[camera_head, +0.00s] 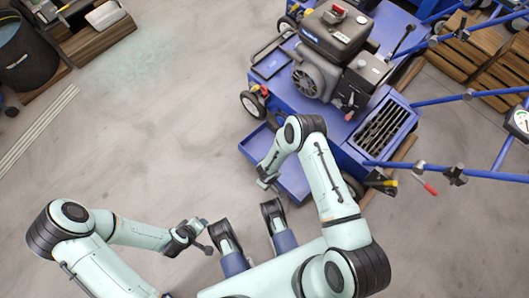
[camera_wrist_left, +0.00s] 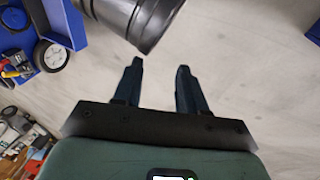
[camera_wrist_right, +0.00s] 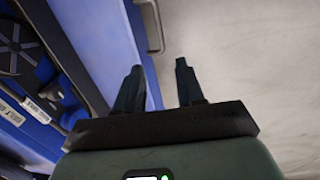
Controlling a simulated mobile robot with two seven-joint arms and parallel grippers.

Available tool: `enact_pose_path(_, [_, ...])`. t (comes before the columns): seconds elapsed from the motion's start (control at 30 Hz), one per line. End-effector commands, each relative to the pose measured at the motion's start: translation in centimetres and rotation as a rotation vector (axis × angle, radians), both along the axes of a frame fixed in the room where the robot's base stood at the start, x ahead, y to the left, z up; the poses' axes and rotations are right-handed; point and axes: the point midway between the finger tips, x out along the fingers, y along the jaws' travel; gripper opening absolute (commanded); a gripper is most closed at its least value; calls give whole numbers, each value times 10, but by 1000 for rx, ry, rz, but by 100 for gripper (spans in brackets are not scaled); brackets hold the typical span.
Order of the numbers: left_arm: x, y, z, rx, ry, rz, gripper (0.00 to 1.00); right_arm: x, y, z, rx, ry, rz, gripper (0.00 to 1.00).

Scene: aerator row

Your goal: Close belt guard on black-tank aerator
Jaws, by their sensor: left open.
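The blue aerator (camera_head: 300,95) with a black tank (camera_head: 336,34) on its engine stands at the upper right of the head view. A blue, tray-like panel, seemingly the belt guard (camera_head: 253,146), sticks out from its near side, swung open. In the right wrist view, a blue panel (camera_wrist_right: 90,40) lies left of my fingers, with a black pulley (camera_wrist_right: 14,55) and labels beyond it. My right gripper (camera_wrist_right: 157,64) is open beside that panel's edge; contact cannot be told. My left gripper (camera_wrist_left: 160,63) is open and empty, away from the aerator.
Blue handlebars (camera_head: 440,98) of machines reach in from the right, beside wooden pallets (camera_head: 475,60). A black bin (camera_head: 25,60) stands at the upper left. Bare concrete floor (camera_head: 150,130) lies between. A black cylindrical part shows above my left fingers in the left wrist view.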

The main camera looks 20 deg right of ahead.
Motion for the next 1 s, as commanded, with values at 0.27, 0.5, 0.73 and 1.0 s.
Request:
enact_pose_path(0.27, [12, 12, -25, 26, -23, 22, 41, 0, -4, -47, 0, 3, 1, 38])
enact_pose_path(0.5, [-24, 18, -60, 23, 99, 28, 41, 2, -7, -89, 1, 3, 2, 38])
enact_pose_path(0.73, [-56, 23, -83, 18, 207, 36, 41, 3, -9, -118, 1, 2, 2, 38])
enact_pose_path(1.0, [-72, 25, -90, 15, 259, 40, 41, 4, -11, -129, 1, 2, 1, 38])
